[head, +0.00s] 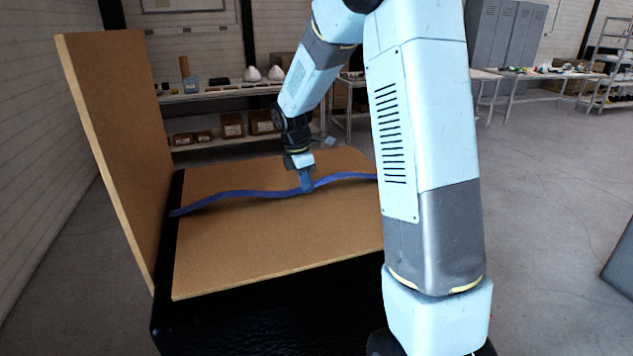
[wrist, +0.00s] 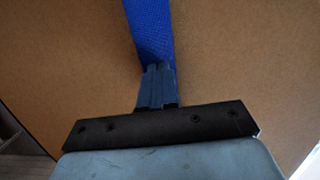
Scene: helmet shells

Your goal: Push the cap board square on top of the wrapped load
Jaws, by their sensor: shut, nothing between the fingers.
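The cap board (head: 270,240), a flat brown sheet, lies on the black wrapped load (head: 260,325). A strip of black load shows along the board's left edge and below its front edge; my arm hides its right side. A wavy blue strap (head: 240,193) lies across the board from left to right. My gripper (head: 307,186) is shut and empty, pointing down at the strap near the board's middle. In the wrist view the strap (wrist: 150,25) runs up to the closed fingertips (wrist: 158,68), with the brown board (wrist: 70,60) behind; I cannot tell whether they touch.
A tall brown panel (head: 115,140) stands upright close along the load's left side. Behind are shelves (head: 215,95) with boxes and white shells. Tables (head: 545,75) and grey lockers (head: 505,35) stand at the back right.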

